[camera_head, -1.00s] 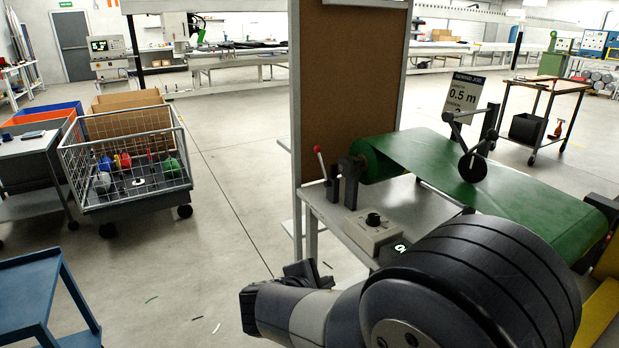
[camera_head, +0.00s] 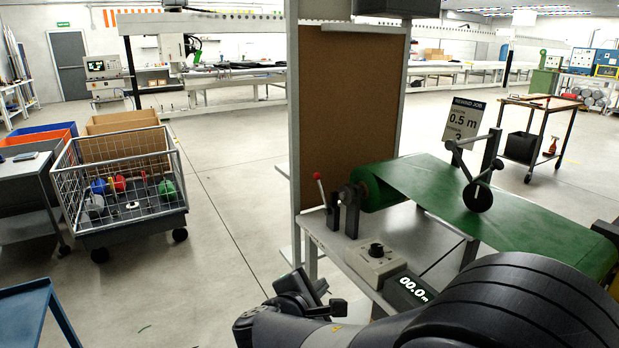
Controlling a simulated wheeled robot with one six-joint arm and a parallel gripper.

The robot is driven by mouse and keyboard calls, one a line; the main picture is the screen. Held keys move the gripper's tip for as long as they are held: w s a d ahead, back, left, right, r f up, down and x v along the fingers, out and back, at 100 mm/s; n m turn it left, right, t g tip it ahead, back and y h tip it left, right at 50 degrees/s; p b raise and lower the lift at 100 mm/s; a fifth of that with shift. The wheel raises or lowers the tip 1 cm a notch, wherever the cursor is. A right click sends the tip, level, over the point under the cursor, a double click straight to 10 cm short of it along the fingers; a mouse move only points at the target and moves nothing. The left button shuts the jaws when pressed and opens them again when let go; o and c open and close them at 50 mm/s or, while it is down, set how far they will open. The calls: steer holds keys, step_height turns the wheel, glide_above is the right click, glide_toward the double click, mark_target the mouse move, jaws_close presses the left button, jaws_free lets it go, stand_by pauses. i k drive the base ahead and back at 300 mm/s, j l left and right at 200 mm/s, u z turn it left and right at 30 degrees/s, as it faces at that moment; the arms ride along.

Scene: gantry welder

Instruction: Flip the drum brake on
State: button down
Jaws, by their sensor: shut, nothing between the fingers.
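A thin lever with a red knob (camera_head: 317,177) stands beside the left end of the green roll, tilted slightly left at its top. It rises from a dark bracket (camera_head: 352,215) on the bench top, next to the roller's dark end; I take it as the drum brake lever. My gripper (camera_head: 308,286) is at the lower middle, dark and partly hidden by my own arm. It is shut and empty, in front of and below the lever, clearly apart from it. The fingertips are hard to make out.
A control box with a black knob (camera_head: 376,249) and a display reading 00.0 m (camera_head: 412,287) sit on the bench. A brown board (camera_head: 345,110) stands behind the lever. A wire cart (camera_head: 125,185) is at left. The floor between is clear.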

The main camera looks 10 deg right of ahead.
mark_target(316, 176)
steer(key=i+j+z, duration=0.2)
steer(key=i+j, duration=0.3)
steer(key=i, duration=0.25)
steer(key=i+j+z, duration=0.2)
steer(key=i+j, duration=0.4)
steer(key=i, duration=0.15)
